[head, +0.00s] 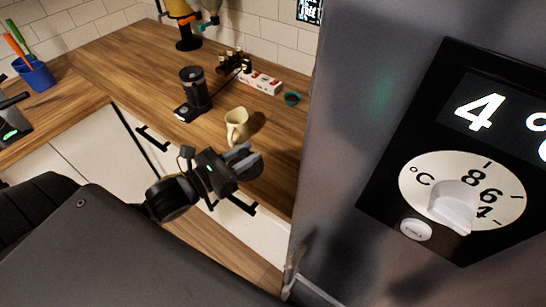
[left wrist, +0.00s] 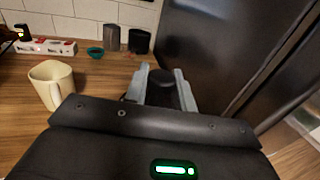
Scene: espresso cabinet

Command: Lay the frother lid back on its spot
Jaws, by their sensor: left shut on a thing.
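My left gripper (head: 247,162) is over the front edge of the wooden counter, to the lower right of the cream mug. In the left wrist view the left gripper (left wrist: 162,90) is shut on a small dark rounded piece, which I take to be the frother lid (left wrist: 162,84). The lid is held clear of the counter, and I cannot make it out in the head view. My right gripper is in neither view.
The cream mug (head: 236,126) stands close to my left gripper. A teal bowl (head: 291,98), a red-and-white box (head: 262,82) and small bottles are behind. Grey (left wrist: 112,38) and black cups (left wrist: 139,41) stand by the wall.

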